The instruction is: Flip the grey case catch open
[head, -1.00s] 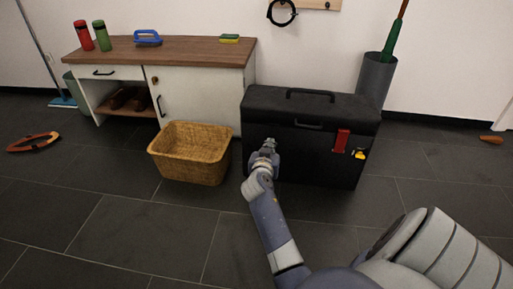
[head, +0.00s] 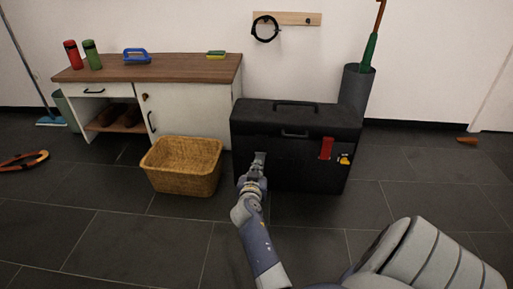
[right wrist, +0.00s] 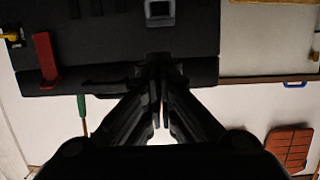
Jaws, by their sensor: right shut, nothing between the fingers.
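The black case (head: 290,165) stands on the floor with its lid down. Its grey catch (right wrist: 160,12) is a small square frame at the top edge of the right wrist view, which sees the case upside down. The catch lies clear of the lid seam, on the lower front of the case. My right gripper (head: 256,168) is in front of the case's left part. It is shut and empty; its fingers (right wrist: 158,70) show close to the catch, apart from it in the picture. In the head view the gripper crowds the catch's area. My left gripper is out of view.
A red catch (head: 326,148) and a yellow item (head: 344,159) are on the case's right front. A wicker basket (head: 182,185) stands left of the case, before a cabinet (head: 190,105). A grey bin (head: 358,88) is behind it.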

